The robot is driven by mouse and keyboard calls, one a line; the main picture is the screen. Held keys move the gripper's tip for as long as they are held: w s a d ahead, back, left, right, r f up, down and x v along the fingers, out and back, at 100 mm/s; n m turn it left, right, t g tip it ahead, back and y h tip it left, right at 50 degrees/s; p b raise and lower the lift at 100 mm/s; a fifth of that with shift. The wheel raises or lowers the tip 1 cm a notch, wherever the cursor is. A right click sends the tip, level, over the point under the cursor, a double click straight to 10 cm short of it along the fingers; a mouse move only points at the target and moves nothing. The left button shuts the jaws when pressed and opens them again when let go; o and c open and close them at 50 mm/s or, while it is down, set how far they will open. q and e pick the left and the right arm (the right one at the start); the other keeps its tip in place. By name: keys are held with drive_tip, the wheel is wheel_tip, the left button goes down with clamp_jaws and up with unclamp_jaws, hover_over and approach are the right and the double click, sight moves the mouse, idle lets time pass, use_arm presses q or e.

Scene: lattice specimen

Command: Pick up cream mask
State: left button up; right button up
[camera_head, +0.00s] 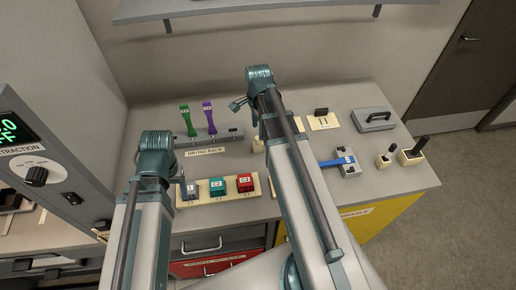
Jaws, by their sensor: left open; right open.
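A flat cream plate (323,122) with dark markings and a black handle lies on the grey bench, right of the middle; it looks like the cream mask. My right gripper (238,104) is open at the end of the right arm, left of the cream plate and apart from it. My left gripper (179,178) is small and partly hidden by its own arm, near the left end of the cream block holder; it holds nothing that I can see.
A drying rack (214,138) holds a green and a purple tool. The cream holder (218,197) carries grey, teal and red blocks. A blue-handled tool (337,162), a grey handled case (374,119) and two cream blocks with black pegs (411,156) stand right. A shelf hangs above.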

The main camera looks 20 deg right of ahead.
sight(258, 143)
wheel_tip(258, 143, down, 5)
drive_tip(key=b, duration=0.4)
use_arm(q)
wheel_tip(258, 143, down, 5)
drive_tip(key=shift+r, duration=0.1)
wheel_tip(258, 143, down, 6)
drive_tip(key=b, duration=0.5)
drive_tip(key=shift+r, duration=0.25)
use_arm(e)
drive_tip(key=f, duration=0.5)
drive_tip(key=shift+w+d+f, duration=0.15)
drive_tip(key=shift+w, duration=0.25)
use_arm(q)
drive_tip(key=shift+r, duration=0.1)
use_arm(e)
clamp_jaws()
